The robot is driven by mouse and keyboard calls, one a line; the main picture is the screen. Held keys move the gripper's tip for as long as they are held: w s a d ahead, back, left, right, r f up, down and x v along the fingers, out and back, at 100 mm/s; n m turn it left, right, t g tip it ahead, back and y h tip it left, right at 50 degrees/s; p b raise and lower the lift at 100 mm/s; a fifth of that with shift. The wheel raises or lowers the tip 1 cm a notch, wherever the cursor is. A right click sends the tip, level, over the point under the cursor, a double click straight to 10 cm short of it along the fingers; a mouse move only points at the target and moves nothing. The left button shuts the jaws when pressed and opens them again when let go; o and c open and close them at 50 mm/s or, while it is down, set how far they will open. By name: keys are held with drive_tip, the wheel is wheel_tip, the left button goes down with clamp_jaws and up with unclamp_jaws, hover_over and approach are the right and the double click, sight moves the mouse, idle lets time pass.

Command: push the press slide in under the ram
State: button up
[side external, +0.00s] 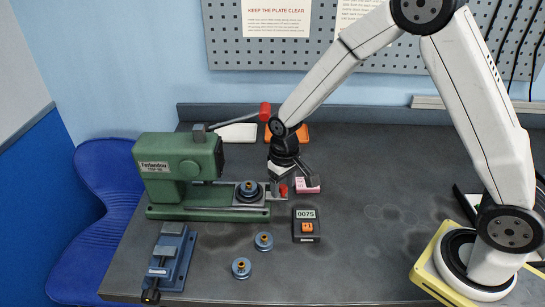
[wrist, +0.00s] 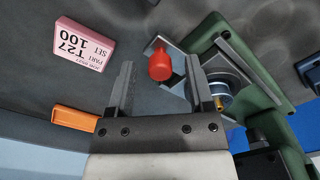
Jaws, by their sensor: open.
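The green press (side external: 180,165) stands at the left of the bench. Its slide (side external: 268,197) sticks out to the right on the press base, with a blue round holder (side external: 249,189) on it, right of the press head. The slide's red knob (side external: 283,190) is at its right end. My gripper (side external: 290,186) is open and low beside this knob. In the wrist view the knob (wrist: 160,64) appears between the two open fingertips; I cannot tell whether either finger touches it. The ram under the press head is mostly hidden.
A pink box (side external: 307,185) lies just right of my gripper. A meter (side external: 306,226) and two loose blue holders (side external: 263,241) lie in front. A blue vise (side external: 170,258) stands front left. The press lever's red end (side external: 265,111) is behind. The bench's right middle is clear.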

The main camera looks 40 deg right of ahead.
clamp_jaws()
idle(1.4)
